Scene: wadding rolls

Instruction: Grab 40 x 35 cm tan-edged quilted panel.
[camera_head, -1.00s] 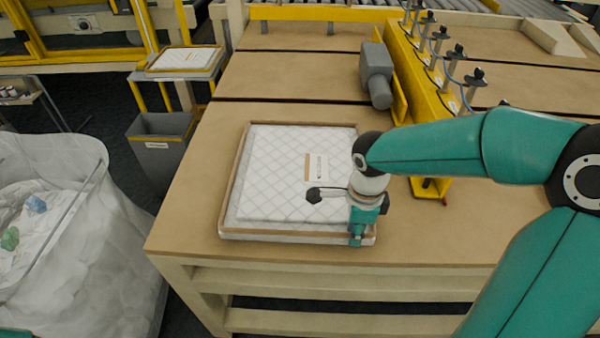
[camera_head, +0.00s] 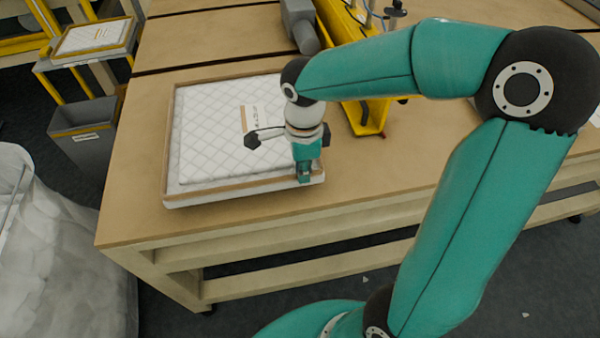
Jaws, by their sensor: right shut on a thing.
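The tan-edged quilted panel (camera_head: 172,150) lies flat on the tan workbench near its front left. It has a tan border and white sides. A smaller white quilted area with a diamond pattern and a tan-and-white label (camera_head: 249,118) shows on top of it. My right gripper (camera_head: 304,177) points down at the panel's front right corner and is shut on its edge. The gripper and wrist hide part of the panel's right side. My left gripper is not in view.
A yellow bracket (camera_head: 368,118) and a grey motor-like block (camera_head: 299,25) stand behind. A grey bin (camera_head: 85,135) and a small side table (camera_head: 92,40) stand left. A translucent bag (camera_head: 65,260) is at lower left.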

